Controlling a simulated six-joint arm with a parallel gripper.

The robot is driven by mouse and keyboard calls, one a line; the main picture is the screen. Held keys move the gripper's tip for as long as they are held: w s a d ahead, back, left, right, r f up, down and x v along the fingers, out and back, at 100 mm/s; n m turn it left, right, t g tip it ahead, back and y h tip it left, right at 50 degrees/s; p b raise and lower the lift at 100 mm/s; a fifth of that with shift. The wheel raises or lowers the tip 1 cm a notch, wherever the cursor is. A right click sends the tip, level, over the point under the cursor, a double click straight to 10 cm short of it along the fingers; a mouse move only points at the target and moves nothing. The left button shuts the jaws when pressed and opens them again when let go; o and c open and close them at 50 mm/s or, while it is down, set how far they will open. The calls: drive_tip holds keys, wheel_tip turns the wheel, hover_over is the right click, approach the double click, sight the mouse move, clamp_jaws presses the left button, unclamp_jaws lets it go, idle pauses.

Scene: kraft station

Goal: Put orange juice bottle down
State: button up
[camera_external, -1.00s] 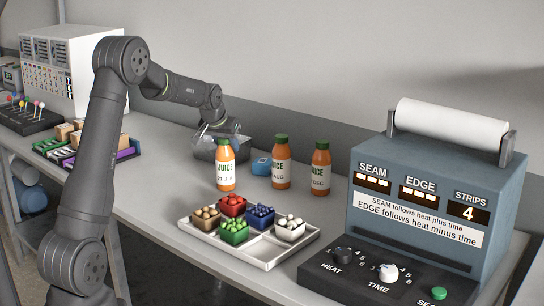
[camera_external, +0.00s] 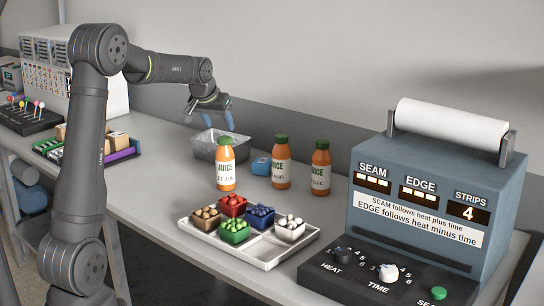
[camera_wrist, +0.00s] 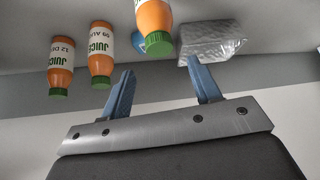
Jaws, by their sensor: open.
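Three orange juice bottles with green caps and white labels stand upright in a row on the grey bench: the left bottle (camera_external: 226,165), the middle bottle (camera_external: 281,163) and the right bottle (camera_external: 320,168).
A blue object (camera_external: 261,166) lies between the left and middle bottles. A white tray (camera_external: 270,263) with several small filled baskets is in front. The blue-grey sealing machine (camera_external: 425,200) stands at right. The bench between bottles and machine is partly clear.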

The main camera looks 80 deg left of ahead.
sight(224, 137)
drive_tip(key=shift+v, duration=1.25)
drive_tip(key=shift+a+f, duration=0.1)
drive_tip(key=shift+f, duration=0.05)
drive_tip(key=x, duration=1.2)
drive_tip(key=shift+f, duration=0.15)
wheel_tip(224, 137, up, 3)
drive_tip(key=shift+f, duration=0.2)
drive_tip(key=shift+r, duration=0.45)
drive_tip(key=shift+f, duration=0.1)
